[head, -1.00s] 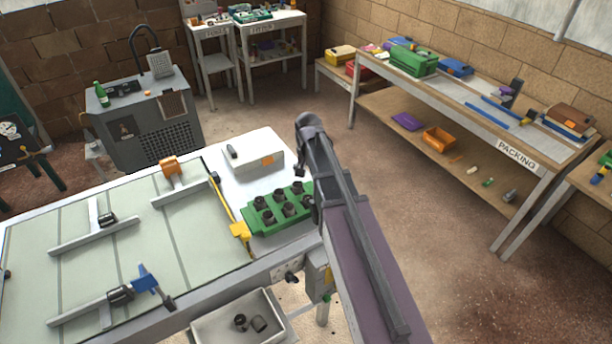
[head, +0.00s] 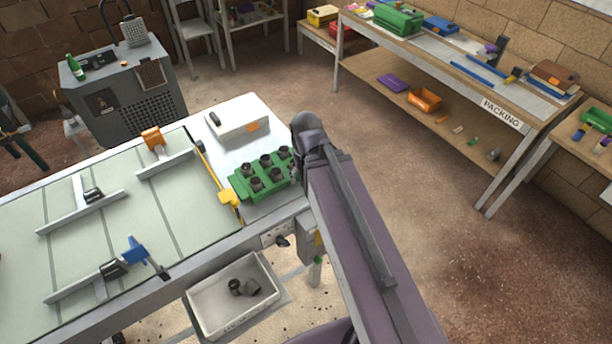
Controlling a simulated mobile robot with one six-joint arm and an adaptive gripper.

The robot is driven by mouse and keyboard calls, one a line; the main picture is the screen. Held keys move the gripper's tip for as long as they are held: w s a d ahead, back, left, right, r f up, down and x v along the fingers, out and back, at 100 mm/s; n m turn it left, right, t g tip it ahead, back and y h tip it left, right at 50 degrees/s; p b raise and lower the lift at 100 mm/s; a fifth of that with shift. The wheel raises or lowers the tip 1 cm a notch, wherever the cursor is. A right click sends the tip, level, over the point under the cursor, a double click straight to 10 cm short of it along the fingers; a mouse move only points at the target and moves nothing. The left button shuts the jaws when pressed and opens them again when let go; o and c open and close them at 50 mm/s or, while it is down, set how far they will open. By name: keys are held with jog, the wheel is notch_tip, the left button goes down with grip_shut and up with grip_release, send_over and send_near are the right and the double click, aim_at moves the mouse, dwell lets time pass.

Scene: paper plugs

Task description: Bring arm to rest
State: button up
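My arm comes up from the bottom of the head view, with a purple link and a dark grey link that end in a rounded dark joint beside the right edge of the worktable (head: 178,233). My gripper does not show; it is out of sight or hidden behind the arm. A green block (head: 240,188) with several dark cylindrical plugs (head: 267,160) standing in it sits on the table, just left of my arm. A grey-white bin (head: 206,318) below the table's front edge holds dark plugs (head: 243,288).
A white box (head: 238,122) stands behind the green block. Blue (head: 134,250) and orange (head: 152,138) clamps and metal rails lie on the pale table mat. A packing bench (head: 435,72) runs along the right wall. A grey cabinet (head: 125,95) stands at back left. Open floor lies between.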

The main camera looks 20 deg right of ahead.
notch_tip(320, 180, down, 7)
jog(key=b, duration=0.6)
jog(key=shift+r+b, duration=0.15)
jog(key=shift+b, duration=0.15)
